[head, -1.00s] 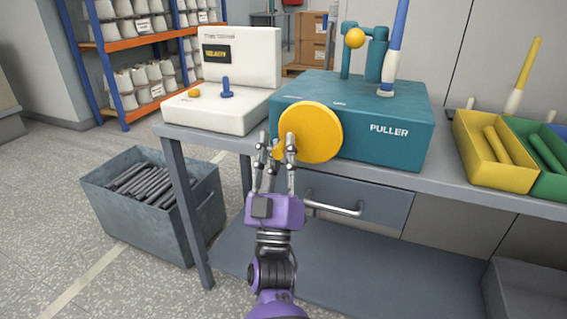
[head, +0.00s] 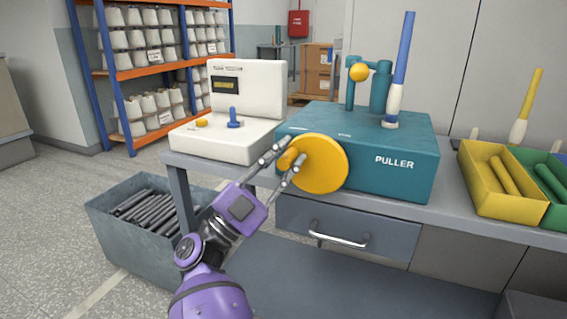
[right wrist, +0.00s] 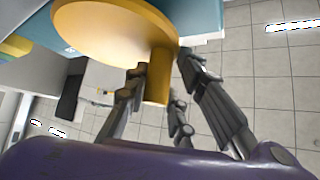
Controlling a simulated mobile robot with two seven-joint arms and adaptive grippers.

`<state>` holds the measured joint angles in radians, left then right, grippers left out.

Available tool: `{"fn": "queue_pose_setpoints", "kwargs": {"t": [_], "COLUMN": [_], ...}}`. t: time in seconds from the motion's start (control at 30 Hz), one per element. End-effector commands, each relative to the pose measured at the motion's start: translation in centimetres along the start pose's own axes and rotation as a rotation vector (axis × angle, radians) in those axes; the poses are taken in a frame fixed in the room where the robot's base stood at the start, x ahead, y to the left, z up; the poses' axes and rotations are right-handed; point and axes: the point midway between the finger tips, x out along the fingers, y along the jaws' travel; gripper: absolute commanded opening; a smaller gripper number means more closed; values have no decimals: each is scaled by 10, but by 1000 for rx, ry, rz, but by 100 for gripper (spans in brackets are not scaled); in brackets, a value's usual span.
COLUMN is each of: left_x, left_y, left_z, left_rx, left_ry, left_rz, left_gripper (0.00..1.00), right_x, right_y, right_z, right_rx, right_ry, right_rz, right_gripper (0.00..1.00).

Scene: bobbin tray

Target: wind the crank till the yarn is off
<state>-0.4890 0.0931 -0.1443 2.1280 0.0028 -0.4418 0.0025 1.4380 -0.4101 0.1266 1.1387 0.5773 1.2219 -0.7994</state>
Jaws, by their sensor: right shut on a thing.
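The crank is a yellow disc (head: 326,166) on the front of the teal puller box (head: 410,180), with a yellow peg handle (right wrist: 157,88) near its left edge. My right gripper (head: 290,157) is shut on this peg, its fingers on either side of it in the right wrist view. A blue bobbin (head: 405,45) stands slightly tilted on top of the puller, with white yarn (head: 394,98) around its lower part. A teal post with an orange ball (head: 359,72) stands beside it. My left gripper is not in view.
A white tester (head: 225,140) with a small display stands left of the puller. A yellow bin (head: 480,205) and a green bin (head: 529,212) holding bobbins are at the right. A grey crate (head: 130,245) of dark rods is on the floor, left of the bench.

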Motion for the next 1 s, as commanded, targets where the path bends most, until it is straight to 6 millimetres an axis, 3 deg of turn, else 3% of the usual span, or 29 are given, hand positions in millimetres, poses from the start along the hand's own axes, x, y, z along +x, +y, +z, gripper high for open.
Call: {"fn": "queue_pose_setpoints", "kwargs": {"t": [0.43,1.0], "left_x": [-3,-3], "left_y": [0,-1], "left_z": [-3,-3], "left_rx": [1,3], "left_ry": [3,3], "left_rz": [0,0], "left_gripper": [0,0], "right_x": [8,7], "right_y": [6,8], "right_z": [-6,-5], "right_rx": [153,174], "right_ry": [1,-2], "right_rz": [174,200], "right_gripper": [0,0]}}
